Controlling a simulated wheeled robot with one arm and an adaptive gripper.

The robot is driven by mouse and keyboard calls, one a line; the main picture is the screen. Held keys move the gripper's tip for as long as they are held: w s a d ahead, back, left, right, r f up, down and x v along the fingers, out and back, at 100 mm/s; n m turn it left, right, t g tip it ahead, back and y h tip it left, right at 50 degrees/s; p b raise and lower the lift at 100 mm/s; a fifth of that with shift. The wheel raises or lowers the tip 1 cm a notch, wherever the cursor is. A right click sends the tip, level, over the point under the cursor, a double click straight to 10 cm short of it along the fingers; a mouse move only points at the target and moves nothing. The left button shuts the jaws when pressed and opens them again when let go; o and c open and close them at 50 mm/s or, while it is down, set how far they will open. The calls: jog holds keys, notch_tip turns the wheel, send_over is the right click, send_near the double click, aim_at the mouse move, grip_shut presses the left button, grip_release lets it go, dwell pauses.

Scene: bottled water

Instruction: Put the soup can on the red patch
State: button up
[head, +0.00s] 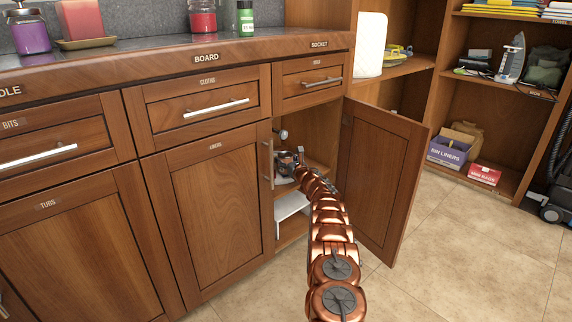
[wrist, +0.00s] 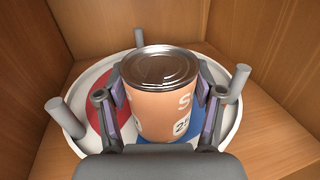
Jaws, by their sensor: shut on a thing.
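The soup can (wrist: 163,92), orange with a silver lid and white lettering, stands upright between the fingers of my gripper (wrist: 165,100) in the wrist view. The gripper is shut on it. The can is over the blue patch (wrist: 148,140) of a round white tray (wrist: 77,127) with grey posts. Whether its base touches the tray is hidden. The red patch (wrist: 103,108) lies on the left part of the tray, partly covered by my left finger. In the head view my gripper (head: 287,162) is inside the open cabinet, small and partly hidden.
Grey posts (wrist: 65,118) rise from the tray rim at left, back and right. Wooden cabinet walls (wrist: 110,30) stand close behind and beside it. The open cabinet door (head: 382,180) is right of my arm. A white object (head: 291,204) sits on the lower shelf.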

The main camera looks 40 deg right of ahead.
jog(key=shift+f, duration=0.35)
jog(key=o, duration=1.4)
